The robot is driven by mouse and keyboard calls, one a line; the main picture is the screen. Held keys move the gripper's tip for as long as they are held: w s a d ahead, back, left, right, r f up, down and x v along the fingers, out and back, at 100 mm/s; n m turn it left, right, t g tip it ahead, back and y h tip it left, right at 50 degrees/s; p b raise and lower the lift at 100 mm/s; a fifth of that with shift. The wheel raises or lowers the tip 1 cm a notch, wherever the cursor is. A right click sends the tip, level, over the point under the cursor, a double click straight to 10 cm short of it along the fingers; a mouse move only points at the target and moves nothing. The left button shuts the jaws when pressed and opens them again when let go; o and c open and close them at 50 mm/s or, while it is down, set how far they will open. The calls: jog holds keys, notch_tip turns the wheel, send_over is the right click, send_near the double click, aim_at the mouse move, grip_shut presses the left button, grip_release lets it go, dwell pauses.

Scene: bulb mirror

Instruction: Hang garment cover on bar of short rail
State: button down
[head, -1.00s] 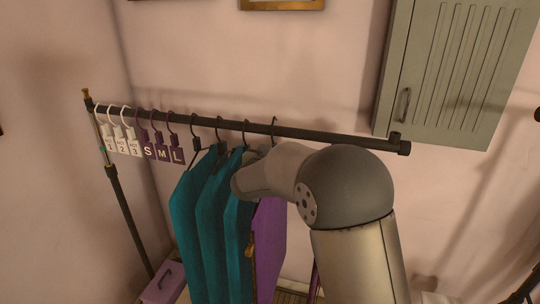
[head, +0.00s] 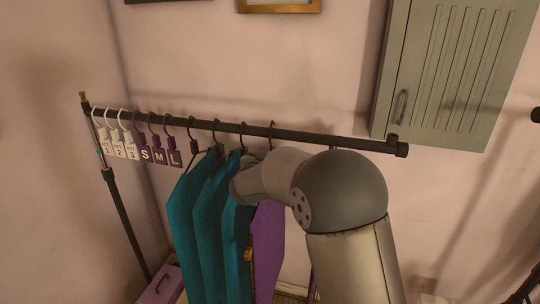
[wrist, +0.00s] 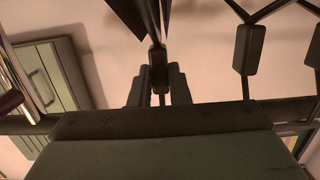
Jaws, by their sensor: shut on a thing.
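The short rail's dark bar (head: 320,138) runs across the head view. Several garment covers hang from it by dark hooks: teal ones (head: 187,225) and a purple one (head: 267,245) at their right end. A narrow purple strip (head: 312,284) shows below my arm; I cannot tell which cover it belongs to. In the wrist view my gripper (wrist: 158,88) is shut on the dark neck of a hanger (wrist: 157,56), with purple cover (wrist: 125,14) beside it. The bar (wrist: 285,109) passes behind my gripper. The held hanger's hook is hidden, so I cannot tell whether it is over the bar.
White numbered tags (head: 118,147) and purple S, M, L tags (head: 160,157) hang at the bar's left. Other hangers (wrist: 248,50) are close beside my gripper. A green wall cabinet (head: 450,70) stands above the bar's right end. The bar's right stretch looks clear.

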jog(key=shift+f, duration=0.55)
jog(key=c, duration=1.3)
grip_release()
jog(key=shift+s, duration=0.15)
jog(key=shift+f+b+v, duration=0.2)
jog(key=shift+v, duration=0.9)
jog(key=shift+f+b+v, duration=0.2)
jog(key=shift+v, duration=0.9)
jog(key=shift+f+b+v, duration=0.2)
jog(key=shift+f+v, duration=0.05)
jog(key=shift+v, duration=0.85)
jog(key=shift+s, duration=0.1)
